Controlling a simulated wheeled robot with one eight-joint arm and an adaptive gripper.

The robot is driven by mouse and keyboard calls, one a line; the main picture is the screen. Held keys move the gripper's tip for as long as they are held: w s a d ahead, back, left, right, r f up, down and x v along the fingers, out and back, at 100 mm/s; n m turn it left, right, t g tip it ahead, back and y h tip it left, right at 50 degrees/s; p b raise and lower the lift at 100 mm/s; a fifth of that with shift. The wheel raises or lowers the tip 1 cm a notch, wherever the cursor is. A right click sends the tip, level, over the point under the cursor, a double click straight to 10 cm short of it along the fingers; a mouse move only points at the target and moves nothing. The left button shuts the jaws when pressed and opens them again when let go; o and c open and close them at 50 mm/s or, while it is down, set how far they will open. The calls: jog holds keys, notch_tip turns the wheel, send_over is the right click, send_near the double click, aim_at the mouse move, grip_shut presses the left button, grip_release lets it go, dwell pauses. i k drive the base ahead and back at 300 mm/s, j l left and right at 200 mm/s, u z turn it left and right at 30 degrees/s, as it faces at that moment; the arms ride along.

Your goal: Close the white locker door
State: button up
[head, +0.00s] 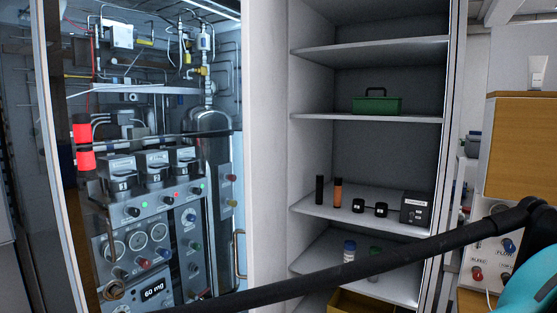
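The white locker (368,49) stands open in the middle of the head view, with its shelves showing. A tall white panel (266,130) on its left side appears to be the locker door, swung open and seen at a steep angle. A vertical bar handle (238,255) sticks out at the left edge of this panel, low down. The panel's lower end is out of frame or hidden behind a dark bar. My gripper is not in view, so its state and its distance from the door do not show.
Inside the locker are a green toolbox (377,102), small bottles and black boxes. A glass-fronted equipment panel (150,200) with gauges stands left. A wooden-topped cabinet (522,150) stands right. A long black bar (380,260) crosses the lower foreground. The floor is not visible.

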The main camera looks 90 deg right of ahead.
aim_at(263, 23)
jog(key=l+z, duration=0.2)
jog(key=z, duration=1.9)
jog(key=j, duration=0.1)
